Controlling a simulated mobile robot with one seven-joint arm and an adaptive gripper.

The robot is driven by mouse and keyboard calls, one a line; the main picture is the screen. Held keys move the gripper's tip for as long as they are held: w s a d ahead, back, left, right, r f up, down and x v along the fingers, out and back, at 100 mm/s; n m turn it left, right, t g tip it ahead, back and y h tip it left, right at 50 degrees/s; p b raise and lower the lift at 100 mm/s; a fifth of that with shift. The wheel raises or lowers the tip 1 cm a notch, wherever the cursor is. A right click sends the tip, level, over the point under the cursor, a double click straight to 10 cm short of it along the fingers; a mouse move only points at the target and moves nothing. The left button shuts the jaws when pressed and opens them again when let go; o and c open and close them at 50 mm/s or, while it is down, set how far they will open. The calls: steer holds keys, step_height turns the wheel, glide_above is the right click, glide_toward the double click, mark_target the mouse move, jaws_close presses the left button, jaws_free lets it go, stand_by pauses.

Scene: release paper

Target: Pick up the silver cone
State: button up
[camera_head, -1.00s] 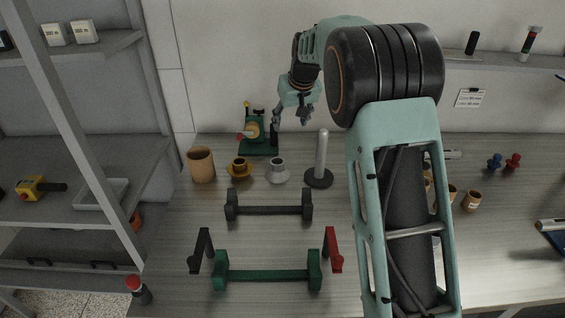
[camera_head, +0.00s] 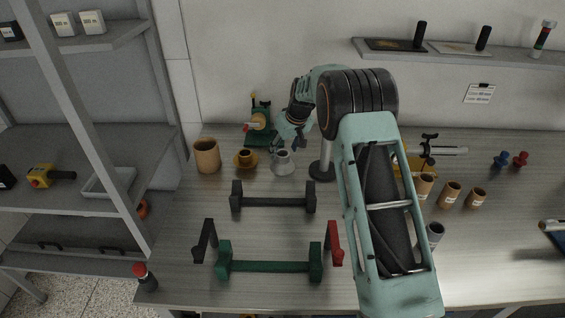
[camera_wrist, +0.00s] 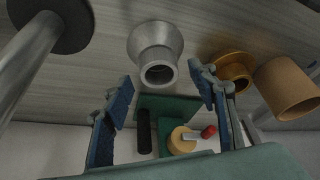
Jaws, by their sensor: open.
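The silver cone (camera_head: 283,164) stands upright on the table, between a brass cone and a grey post. In the wrist view the silver cone (camera_wrist: 155,45) shows its wide base away from me and its round, hollow narrow end toward me. My gripper (camera_head: 290,146) is open and empty, just above and behind the cone in the head view. In the wrist view the blue-padded fingers (camera_wrist: 161,82) are spread, one on each side of the cone's narrow end.
The brass cone (camera_head: 245,159) and a tan cup (camera_head: 206,157) stand left of it. The grey post on a black base (camera_head: 321,173) is close on the right. A green device (camera_head: 259,124) stands behind. A black bar rack (camera_head: 273,202) lies in front.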

mark_target(283, 154)
steer(key=shift+x, duration=1.65)
steer(key=shift+d, duration=0.1)
steer(key=c, duration=1.3)
steer(key=shift+c, duration=0.2)
